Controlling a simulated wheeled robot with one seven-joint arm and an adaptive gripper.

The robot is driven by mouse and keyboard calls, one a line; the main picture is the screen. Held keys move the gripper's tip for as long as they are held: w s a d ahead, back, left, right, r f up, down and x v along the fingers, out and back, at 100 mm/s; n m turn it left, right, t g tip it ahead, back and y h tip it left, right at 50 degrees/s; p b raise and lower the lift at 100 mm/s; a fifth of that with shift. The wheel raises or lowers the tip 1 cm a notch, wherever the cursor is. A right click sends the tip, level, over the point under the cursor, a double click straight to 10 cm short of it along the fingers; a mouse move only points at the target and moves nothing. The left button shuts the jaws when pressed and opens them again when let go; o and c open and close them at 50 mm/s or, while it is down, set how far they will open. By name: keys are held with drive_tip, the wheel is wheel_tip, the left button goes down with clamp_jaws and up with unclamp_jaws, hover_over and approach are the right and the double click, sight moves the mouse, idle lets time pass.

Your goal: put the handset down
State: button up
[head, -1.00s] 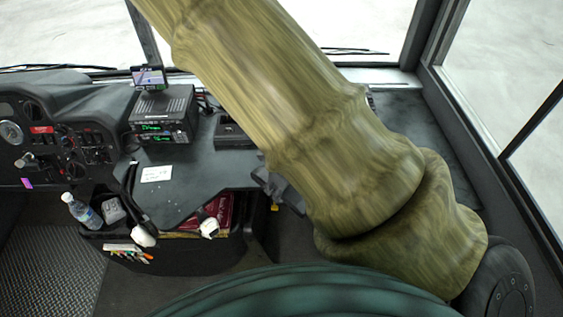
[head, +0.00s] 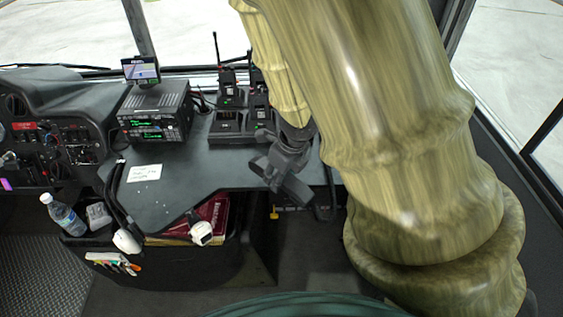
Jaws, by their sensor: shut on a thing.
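My gripper (head: 278,170) is dark grey and hangs below the end of my arm, over the right part of the dark console top. It is shut on the handset, but the handset's outline is hard to separate from the dark fingers. Behind it, a black charger base (head: 228,123) stands on the console. A handheld radio (head: 231,94) with an upright antenna stands in the base's left part. A second dark radio (head: 258,98) stands beside it, partly hidden by my arm. I cannot tell whether the handset touches anything.
A radio unit (head: 155,117) with green displays and a small screen (head: 141,68) on top stands left of the charger. A white note (head: 144,173) lies on the console (head: 205,178), with bare surface around it. A bottle (head: 63,214) and a white object (head: 201,232) are below.

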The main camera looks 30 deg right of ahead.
drive_tip(key=shift+w+d+f+b, duration=0.1)
drive_tip(key=shift+w+d+b, duration=0.25)
drive_tip(key=shift+b, duration=0.55)
drive_tip(key=shift+w+d, duration=0.1)
drive_tip(key=w+d+p, duration=0.1)
drive_tip(key=w+d, duration=0.1)
drive_tip(key=w+d+p, duration=0.1)
drive_tip(key=w+d, duration=0.1)
drive_tip(key=w, duration=0.1)
drive_tip(key=w+d+p, duration=0.2)
drive_tip(key=w, duration=0.1)
drive_tip(key=shift+f, duration=0.35)
drive_tip(key=shift+w+f, duration=0.1)
drive_tip(key=shift+w, duration=0.05)
drive_tip(key=shift+s+b+x, duration=0.2)
drive_tip(key=shift+x, duration=0.65)
drive_tip(key=shift+s+b+x, duration=0.2)
drive_tip(key=shift+x, duration=0.65)
drive_tip(key=shift+d, duration=0.15)
drive_tip(key=shift+f, duration=0.1)
